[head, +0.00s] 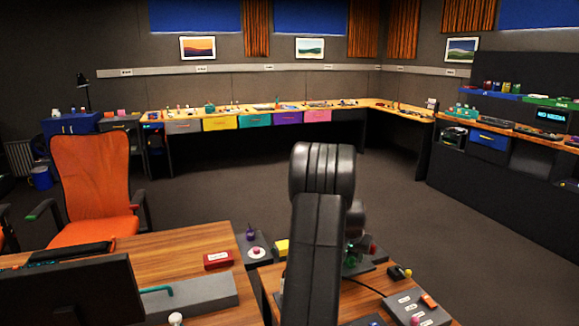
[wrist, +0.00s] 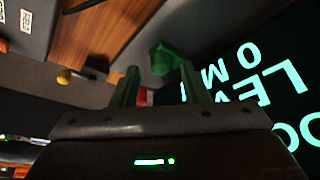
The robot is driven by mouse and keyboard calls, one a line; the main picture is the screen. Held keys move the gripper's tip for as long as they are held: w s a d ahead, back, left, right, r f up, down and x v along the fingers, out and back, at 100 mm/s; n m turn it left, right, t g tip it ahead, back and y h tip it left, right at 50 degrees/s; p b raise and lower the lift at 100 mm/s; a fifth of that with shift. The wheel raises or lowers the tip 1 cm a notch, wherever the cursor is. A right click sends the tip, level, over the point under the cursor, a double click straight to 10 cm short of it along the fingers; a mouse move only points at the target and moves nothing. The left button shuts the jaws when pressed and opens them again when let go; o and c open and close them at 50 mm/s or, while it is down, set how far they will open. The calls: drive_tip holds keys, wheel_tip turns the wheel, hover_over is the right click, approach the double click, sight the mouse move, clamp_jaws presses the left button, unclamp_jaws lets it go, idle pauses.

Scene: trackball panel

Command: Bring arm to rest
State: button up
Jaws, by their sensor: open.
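My gripper (wrist: 160,80) shows in the wrist view with its two green fingers apart and nothing held between them. Beyond the fingertips is a green block-like piece (wrist: 163,57), and a small red part shows between the fingers. A dark panel with large glowing cyan letters (wrist: 262,85) lies close on the right. In the head view my black arm stands up in the middle, over the wooden desk, and hides most of the gripper. Small green and red parts show just right of the arm; I cannot tell which belong to the gripper.
An orange chair (head: 92,180) stands at left. Long workbenches line the far walls. The carpet between is clear.

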drive_tip(key=shift+w+d+f, duration=0.1)
drive_tip(key=shift+w+f, duration=0.1)
drive_tip(key=shift+f, duration=0.45)
drive_tip(key=shift+a+f, duration=0.1)
drive_tip(key=shift+a, duration=0.15)
drive_tip(key=shift+s+a, duration=0.25)
drive_tip(key=shift+a, duration=0.35)
drive_tip(key=shift+d, duration=0.1)
